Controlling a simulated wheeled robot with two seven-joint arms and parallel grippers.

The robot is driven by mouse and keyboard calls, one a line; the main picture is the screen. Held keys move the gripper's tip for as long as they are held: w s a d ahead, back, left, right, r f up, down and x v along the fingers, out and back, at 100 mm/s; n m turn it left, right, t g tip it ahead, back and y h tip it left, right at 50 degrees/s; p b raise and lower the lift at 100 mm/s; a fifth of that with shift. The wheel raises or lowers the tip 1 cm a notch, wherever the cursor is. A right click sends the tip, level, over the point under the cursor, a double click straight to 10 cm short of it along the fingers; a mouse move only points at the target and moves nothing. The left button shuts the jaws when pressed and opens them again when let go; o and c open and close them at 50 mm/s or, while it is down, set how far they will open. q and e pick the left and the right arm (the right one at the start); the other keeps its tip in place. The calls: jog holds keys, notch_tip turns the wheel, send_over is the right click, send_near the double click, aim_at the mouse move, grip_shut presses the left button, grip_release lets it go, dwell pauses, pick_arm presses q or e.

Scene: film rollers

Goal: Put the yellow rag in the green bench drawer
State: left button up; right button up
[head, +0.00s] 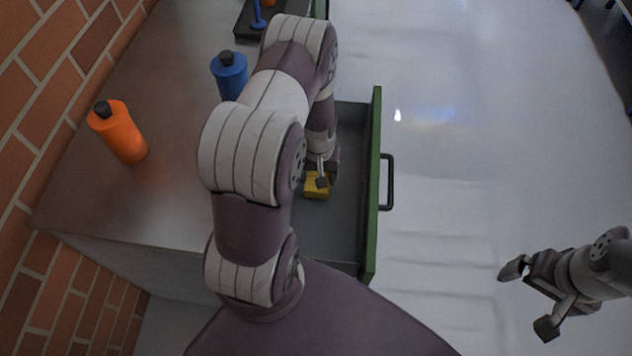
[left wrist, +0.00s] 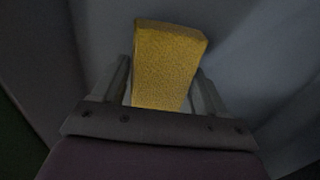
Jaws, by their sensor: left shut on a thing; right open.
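The yellow rag (head: 317,186) is at my left gripper, inside the outline of the open green bench drawer (head: 371,200) in the head view. My left gripper (head: 321,180) is shut on the rag. In the left wrist view the rag (left wrist: 168,62) sticks out between the two fingers (left wrist: 165,88), with grey drawer surfaces around it. I cannot tell whether the rag touches the drawer floor. The left arm hides part of the drawer and bench. My right gripper (head: 530,300) is open and empty over the floor at the lower right.
An orange bottle (head: 122,135) and a blue bottle (head: 231,77) stand on the bench top (head: 165,165). A dark stand with a blue post (head: 257,22) is at the far end. The drawer handle (head: 389,182) sticks out to the right. The pale floor beyond is clear.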

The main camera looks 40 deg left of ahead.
pick_arm(q)
notch_tip(320, 180, down, 3)
jog(key=shift+f, duration=0.1)
jog(key=shift+f+b, duration=0.15)
jog(key=shift+b, duration=0.2)
jog(key=o, duration=1)
